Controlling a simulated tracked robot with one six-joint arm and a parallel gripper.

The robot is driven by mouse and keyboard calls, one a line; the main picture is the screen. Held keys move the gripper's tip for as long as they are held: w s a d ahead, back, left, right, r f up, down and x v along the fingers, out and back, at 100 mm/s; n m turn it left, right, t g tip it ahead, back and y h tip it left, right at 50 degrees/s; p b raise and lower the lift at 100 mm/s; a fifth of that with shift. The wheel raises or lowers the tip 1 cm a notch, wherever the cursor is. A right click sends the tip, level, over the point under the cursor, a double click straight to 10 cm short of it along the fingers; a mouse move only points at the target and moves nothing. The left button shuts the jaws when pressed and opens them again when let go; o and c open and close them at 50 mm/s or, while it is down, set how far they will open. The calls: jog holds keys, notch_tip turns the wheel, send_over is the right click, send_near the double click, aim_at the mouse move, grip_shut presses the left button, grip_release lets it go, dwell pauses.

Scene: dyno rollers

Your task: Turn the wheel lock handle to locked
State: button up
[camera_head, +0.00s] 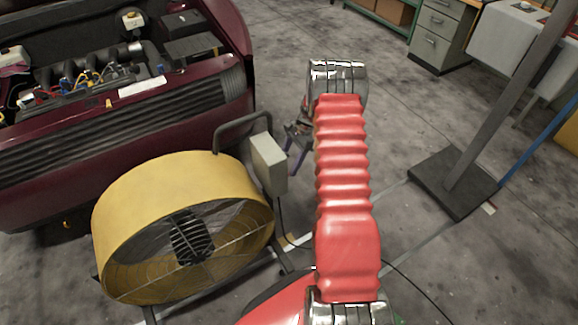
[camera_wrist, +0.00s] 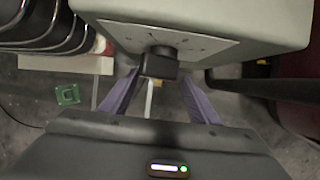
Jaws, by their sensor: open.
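A grey box (camera_wrist: 225,22) fills the top of the wrist view. A black handle or knob (camera_wrist: 158,64) stands out from the marked pale panel on its face. I take it for the wheel lock handle, but its setting cannot be read. My gripper (camera_wrist: 158,80) is open, with its two purple fingers apart on either side below the knob, and nothing is clearly held. In the head view the same grey box (camera_head: 268,164) stands beside the yellow drum fan, and my gripper (camera_head: 297,142) shows only partly behind my red arm, close to the box.
The yellow drum fan (camera_head: 150,210) stands left of my arm, with a black bar by the box. A dark red car (camera_head: 130,120) with its bonnet open is behind it. A grey post on a dark base plate (camera_head: 452,183) stands right. A cable crosses the floor. Cabinets (camera_head: 440,35) stand at the back.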

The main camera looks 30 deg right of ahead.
jog(key=v, duration=1.1)
jog(key=shift+s, duration=0.15)
jog(key=shift+r, duration=0.15)
jog(key=s+a+r+n+t+h, duration=0.1)
jog(key=s+a+r+n+h, duration=0.3)
jog(key=a+r, duration=0.65)
jog(key=s+a+r+n+t+y, duration=0.1)
jog(key=s+a+r+n, duration=0.2)
jog(key=a+r+n, duration=0.75)
jog(key=s+a+r+n+t, duration=0.1)
jog(key=s+a+r, duration=0.1)
jog(key=s, duration=0.4)
jog(key=s+a+r+n+t+h, duration=0.1)
jog(key=s+a+r+n, duration=0.1)
jog(key=s, duration=0.5)
jog(key=s+a+r+n+t, duration=0.1)
jog(key=s+a+r, duration=0.3)
jog(key=s+a, duration=0.2)
jog(key=shift+s+t+h, duration=0.3)
jog(key=shift+s, duration=0.25)
